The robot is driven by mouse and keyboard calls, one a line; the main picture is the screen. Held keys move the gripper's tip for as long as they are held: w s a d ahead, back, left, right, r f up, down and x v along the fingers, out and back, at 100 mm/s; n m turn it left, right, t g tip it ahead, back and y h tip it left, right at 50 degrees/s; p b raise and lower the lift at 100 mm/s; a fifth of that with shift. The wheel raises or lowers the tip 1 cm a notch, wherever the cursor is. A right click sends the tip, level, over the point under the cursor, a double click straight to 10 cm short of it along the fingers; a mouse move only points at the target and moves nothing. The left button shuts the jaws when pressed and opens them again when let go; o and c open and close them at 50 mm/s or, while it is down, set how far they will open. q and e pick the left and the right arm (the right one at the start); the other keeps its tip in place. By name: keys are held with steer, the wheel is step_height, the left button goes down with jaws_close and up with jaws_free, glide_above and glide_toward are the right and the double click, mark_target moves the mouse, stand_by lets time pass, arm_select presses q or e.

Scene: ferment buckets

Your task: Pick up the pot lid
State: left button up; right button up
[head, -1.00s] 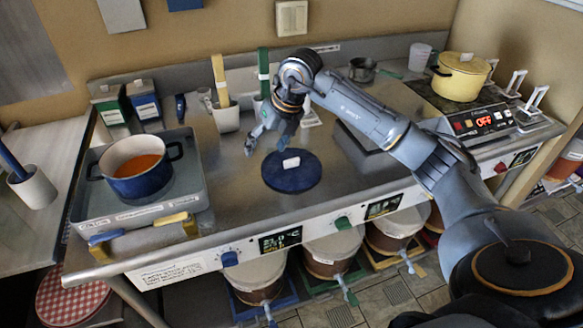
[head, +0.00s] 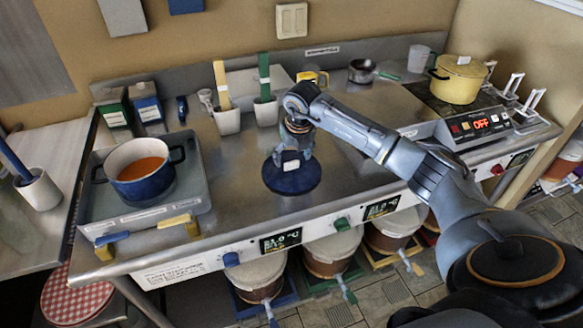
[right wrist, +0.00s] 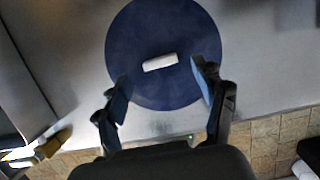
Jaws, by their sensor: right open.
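The pot lid (head: 292,179) is a round dark blue disc with a white handle, lying flat on the steel counter near its front edge. It also shows in the right wrist view (right wrist: 160,95), with its white handle (right wrist: 160,62) near the middle. My right gripper (head: 291,160) is over the lid in the head view, pointing down. In the right wrist view its two fingers (right wrist: 160,80) are spread wide, on either side of the handle and a little nearer the camera's lower edge. Nothing is between the fingertips. My left gripper is not in view.
A blue pot (head: 141,170) with orange soup stands on a burner at left. A yellow lidded pot (head: 458,79) stands on a hob at right. Utensil holders (head: 227,120) and a small saucepan (head: 362,71) stand at the back.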

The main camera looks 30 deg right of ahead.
mark_target(292, 162)
steer(key=x, duration=0.3)
steer(key=shift+w+d+f+p, duration=0.1)
steer(key=shift+f+p, duration=0.15)
steer(key=shift+p, duration=0.1)
steer(key=shift+r, duration=0.1)
steer(key=c, duration=1.3)
